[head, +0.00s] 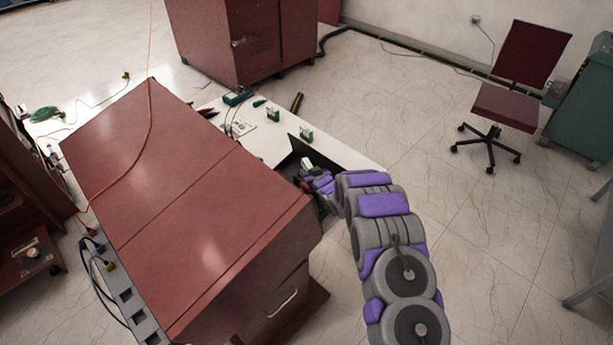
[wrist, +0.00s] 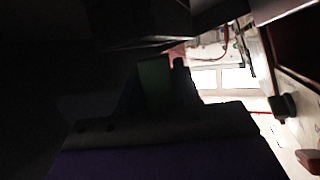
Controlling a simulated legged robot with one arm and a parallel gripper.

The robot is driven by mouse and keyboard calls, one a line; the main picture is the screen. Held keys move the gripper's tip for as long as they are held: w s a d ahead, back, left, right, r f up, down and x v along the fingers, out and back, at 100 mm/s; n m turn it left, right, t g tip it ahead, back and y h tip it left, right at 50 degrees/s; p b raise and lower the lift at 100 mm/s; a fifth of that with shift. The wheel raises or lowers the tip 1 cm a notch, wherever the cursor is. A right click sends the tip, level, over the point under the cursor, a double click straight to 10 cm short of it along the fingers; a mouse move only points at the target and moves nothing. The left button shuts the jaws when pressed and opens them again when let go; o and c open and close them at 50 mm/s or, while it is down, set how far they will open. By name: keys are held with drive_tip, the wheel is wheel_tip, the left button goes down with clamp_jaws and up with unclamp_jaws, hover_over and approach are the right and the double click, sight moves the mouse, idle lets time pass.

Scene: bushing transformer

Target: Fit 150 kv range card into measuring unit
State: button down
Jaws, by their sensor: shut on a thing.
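My gripper (head: 303,172) reaches in at the edge of the white worktop, behind the near corner of the red cabinet. It is shut on a small pale piece (head: 306,162), apparently a range card; its label is too small to read. In the wrist view, a dark green piece (wrist: 155,84) stands between the shadowed fingers. A dark, box-like shape (head: 318,152) lies right beside my gripper on the worktop; I cannot tell whether it is the measuring unit. The wrist view is mostly black, so any slot and the card's contact with it are hidden.
Two small white-and-green blocks (head: 273,115) (head: 306,134) stand on the worktop (head: 262,146). A meter with leads (head: 237,96) lies farther back. The large red cabinet (head: 190,190) blocks the left side. Open floor lies to the right, with a red chair (head: 510,106).

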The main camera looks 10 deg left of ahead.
drive_tip(key=shift+d+f, duration=0.3)
drive_tip(key=shift+d, duration=0.1)
drive_tip(key=shift+d+r, duration=0.15)
drive_tip(key=shift+a+f, duration=0.35)
drive_tip(key=shift+a, duration=0.5)
drive_tip(key=c, duration=1)
unclamp_jaws()
drive_tip(key=shift+a+f, duration=0.1)
drive_tip(key=shift+a, duration=0.3)
drive_tip(key=shift+c, duration=0.2)
drive_tip(key=shift+o, duration=0.8)
drive_tip(key=shift+d, duration=0.15)
drive_tip(key=shift+o, duration=0.4)
drive_tip(key=shift+d, duration=0.75)
drive_tip(key=shift+a+r, duration=0.15)
drive_tip(key=shift+r, duration=0.15)
drive_tip(key=shift+s, duration=0.35)
drive_tip(key=p+v, duration=0.1)
drive_tip(key=v, duration=1)
drive_tip(key=shift+r+p, duration=0.15)
drive_tip(key=shift+p, duration=0.2)
